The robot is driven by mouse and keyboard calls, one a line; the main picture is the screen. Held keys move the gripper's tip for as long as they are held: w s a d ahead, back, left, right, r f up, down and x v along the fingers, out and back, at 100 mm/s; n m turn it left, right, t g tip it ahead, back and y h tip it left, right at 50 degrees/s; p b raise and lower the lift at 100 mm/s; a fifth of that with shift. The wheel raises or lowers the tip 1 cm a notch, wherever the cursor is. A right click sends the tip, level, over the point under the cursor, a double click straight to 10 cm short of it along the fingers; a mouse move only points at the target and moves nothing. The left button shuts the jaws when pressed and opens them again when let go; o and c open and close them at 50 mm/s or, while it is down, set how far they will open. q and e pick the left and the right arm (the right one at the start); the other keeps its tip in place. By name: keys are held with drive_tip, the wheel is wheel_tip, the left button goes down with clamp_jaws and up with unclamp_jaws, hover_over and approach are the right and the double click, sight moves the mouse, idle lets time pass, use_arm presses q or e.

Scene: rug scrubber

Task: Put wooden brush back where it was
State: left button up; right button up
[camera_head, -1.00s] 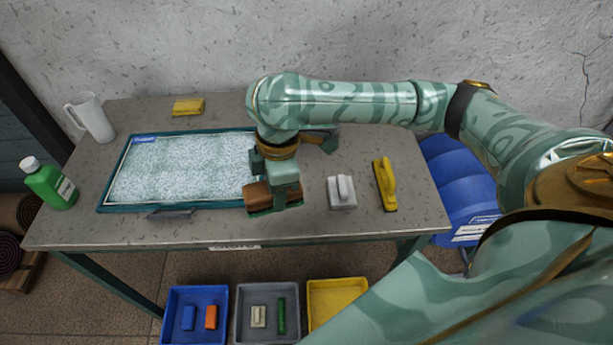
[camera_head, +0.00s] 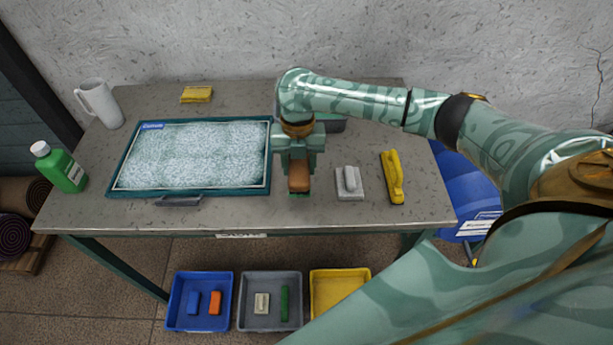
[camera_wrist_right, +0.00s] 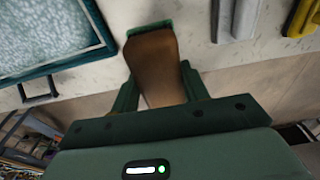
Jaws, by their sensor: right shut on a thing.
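The wooden brush (camera_head: 299,176) has a brown wooden body and a green edge at its far end. My right gripper (camera_head: 299,168) is shut on it, just right of the framed rug tray and left of the grey-white float tool. In the right wrist view the brush (camera_wrist_right: 155,65) sits between the fingers of my right gripper (camera_wrist_right: 158,88). I cannot tell whether the brush touches the table top. My left gripper is not in view.
The rug tray (camera_head: 117,172) lies on the table (camera_head: 75,212). A grey-white float (camera_head: 349,184) and a yellow float (camera_head: 392,178) lie to the right. A green bottle (camera_head: 64,172), white pitcher (camera_head: 100,104) and yellow sponge (camera_head: 196,94) stand around. Bins (camera_head: 270,325) sit below.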

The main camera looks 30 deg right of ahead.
sight(306, 167)
drive_tip(key=d+f, duration=0.1)
drive_tip(key=f+b, duration=0.1)
drive_tip(key=w+d+f, duration=0.1)
drive_tip(key=f, duration=0.1)
drive_tip(key=shift+w+d, duration=0.1)
drive_tip(key=shift+d, duration=0.2)
drive_tip(key=f, duration=0.1)
drive_tip(key=f+b, duration=0.2)
drive_tip(key=shift+d+f, duration=0.3)
drive_tip(key=shift+w, duration=0.15)
drive_tip(key=shift+r, duration=0.1)
drive_tip(key=o, duration=1.2)
drive_tip(key=shift+f, duration=0.2)
drive_tip(key=shift+r, duration=0.1)
